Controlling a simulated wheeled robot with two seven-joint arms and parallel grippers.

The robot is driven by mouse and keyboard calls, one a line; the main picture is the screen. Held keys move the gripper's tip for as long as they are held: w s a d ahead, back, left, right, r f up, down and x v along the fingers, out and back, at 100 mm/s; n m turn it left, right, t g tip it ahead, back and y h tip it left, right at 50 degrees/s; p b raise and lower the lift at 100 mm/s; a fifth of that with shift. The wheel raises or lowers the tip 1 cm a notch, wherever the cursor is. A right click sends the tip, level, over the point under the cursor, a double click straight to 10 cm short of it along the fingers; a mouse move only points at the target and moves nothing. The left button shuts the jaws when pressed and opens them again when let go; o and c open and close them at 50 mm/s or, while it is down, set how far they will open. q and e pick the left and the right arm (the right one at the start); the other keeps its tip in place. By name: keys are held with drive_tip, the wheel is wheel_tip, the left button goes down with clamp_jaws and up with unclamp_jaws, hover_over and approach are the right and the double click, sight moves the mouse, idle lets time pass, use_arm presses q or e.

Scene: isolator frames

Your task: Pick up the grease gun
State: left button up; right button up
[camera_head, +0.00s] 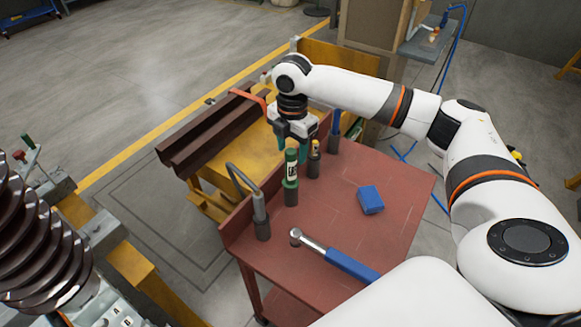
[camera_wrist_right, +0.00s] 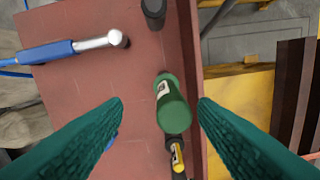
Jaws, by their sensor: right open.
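A green bottle-like cylinder with a white label (camera_head: 290,169) stands upright in a dark holder on the red cart. A grey tool with a curved tube (camera_head: 259,207) stands in another holder nearer me. I cannot tell for sure which of them is the grease gun. My right gripper (camera_head: 295,147) is open above the green cylinder, pointing down. In the right wrist view the green cylinder (camera_wrist_right: 173,108) shows between the two green fingers (camera_wrist_right: 160,101), with no clear contact. My left gripper is not in view.
A black-and-yellow item (camera_head: 314,156) stands close behind the green cylinder. A blue-handled wrench (camera_head: 345,262) and a blue box (camera_head: 370,199) lie on the red cart (camera_head: 330,220). Brown beams (camera_head: 205,140) and a yellow frame lie beyond its left edge.

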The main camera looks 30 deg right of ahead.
sight(291, 159)
drive_tip(key=shift+w+d+f, duration=0.2)
drive_tip(key=shift+w+f, duration=0.05)
drive_tip(key=shift+f, duration=0.2)
drive_tip(key=shift+w+d+f, duration=0.15)
drive_tip(key=shift+w+f, duration=0.05)
drive_tip(key=shift+f, duration=0.25)
wheel_tip(291, 159, down, 3)
drive_tip(key=shift+w+f+p, duration=0.15)
drive_tip(key=shift+p, duration=0.5)
drive_tip(key=shift+f, duration=0.5)
drive_tip(key=shift+w, duration=0.1)
drive_tip(key=c, duration=0.9)
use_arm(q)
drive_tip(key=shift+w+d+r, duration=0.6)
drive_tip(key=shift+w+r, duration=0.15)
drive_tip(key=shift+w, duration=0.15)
use_arm(e)
clamp_jaws()
drive_tip(key=shift+r, duration=0.2)
